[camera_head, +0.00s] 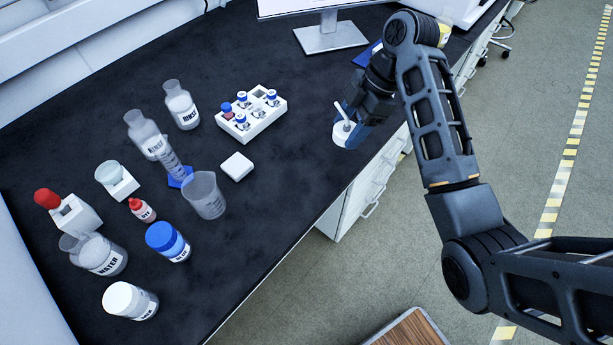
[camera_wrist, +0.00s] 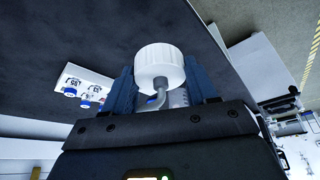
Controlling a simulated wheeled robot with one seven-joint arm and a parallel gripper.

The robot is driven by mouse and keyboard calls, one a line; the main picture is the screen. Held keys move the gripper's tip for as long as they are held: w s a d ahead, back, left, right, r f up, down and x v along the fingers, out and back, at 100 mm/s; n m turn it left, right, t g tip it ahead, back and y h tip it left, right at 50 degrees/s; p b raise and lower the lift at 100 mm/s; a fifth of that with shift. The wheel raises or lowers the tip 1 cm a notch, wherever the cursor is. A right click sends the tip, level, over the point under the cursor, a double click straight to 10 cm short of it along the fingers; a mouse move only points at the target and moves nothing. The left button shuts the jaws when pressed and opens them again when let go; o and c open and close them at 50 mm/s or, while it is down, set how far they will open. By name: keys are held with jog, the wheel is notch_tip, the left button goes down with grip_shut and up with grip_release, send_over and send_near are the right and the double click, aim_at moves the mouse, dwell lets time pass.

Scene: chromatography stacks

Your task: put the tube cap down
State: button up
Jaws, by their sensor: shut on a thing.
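The tube cap (camera_head: 341,134) is a white round cap with a thin tube sticking up from it. My gripper (camera_head: 356,116) is shut on it near the right edge of the dark bench. In the wrist view the cap (camera_wrist: 158,62) sits between the two blue-grey fingers of my gripper (camera_wrist: 161,82), with a bent grey tube coming out toward the camera. I cannot tell how far it is above the bench top.
A white rack (camera_head: 262,123) with several blue-capped vials stands left of my gripper. A small white block (camera_head: 237,166), a clear beaker (camera_head: 205,196), a blue-lidded jar (camera_head: 167,241) and rinse bottles (camera_head: 181,106) stand further left. A monitor stand (camera_head: 330,38) is behind.

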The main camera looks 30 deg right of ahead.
jog(key=shift+s+d+f, duration=0.1)
jog(key=shift+s+f, duration=0.15)
jog(key=shift+s, duration=0.05)
jog(key=a+f+b, duration=0.1)
jog(key=w+a+f+b, duration=0.1)
jog(key=b, duration=0.1)
jog(key=w+a+f+b, duration=0.1)
jog(key=b, duration=0.1)
jog(key=shift+w+a+f, duration=0.1)
jog(key=shift+a+f, duration=0.1)
jog(key=shift+a, duration=0.2)
jog(key=p, duration=0.2)
send_over(294, 170)
jog(key=d, duration=0.1)
notch_tip(294, 170, down, 4)
jog(key=shift+d+r, duration=0.15)
jog(key=shift+r, duration=0.1)
jog(key=shift+f, duration=2)
jog(key=shift+f, duration=0.2)
jog(key=o, duration=1.1)
jog(key=shift+r, duration=0.1)
